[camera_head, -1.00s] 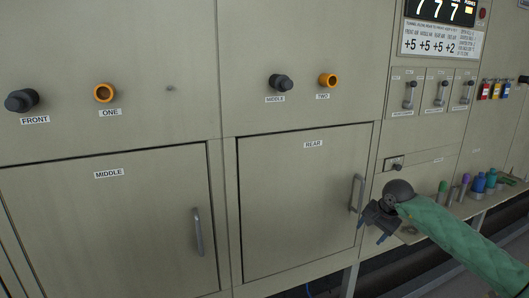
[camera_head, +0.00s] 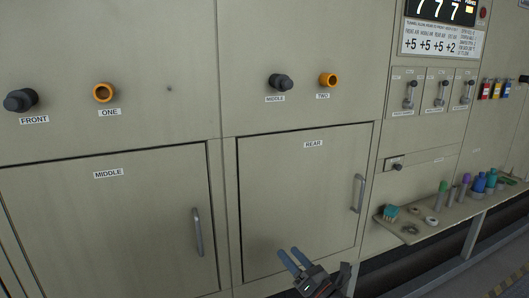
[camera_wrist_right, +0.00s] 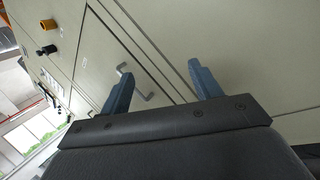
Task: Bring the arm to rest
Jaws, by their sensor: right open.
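My right gripper (camera_head: 290,263) is at the bottom of the head view, in front of the lower part of the closed REAR door (camera_head: 290,200). Its two blue fingers are apart with nothing between them. The same gripper (camera_wrist_right: 160,88) shows in the right wrist view, with its fingers spread and the panel behind them. The REAR door's handle (camera_head: 358,193) is up and to the right of the gripper, apart from it. My left gripper is not in view.
The closed MIDDLE door (camera_head: 110,230) with its handle (camera_head: 197,232) is at left. A shelf (camera_head: 440,218) at right holds several small bottles and a teal block (camera_head: 390,211). Knobs and small levers stick out of the panel above.

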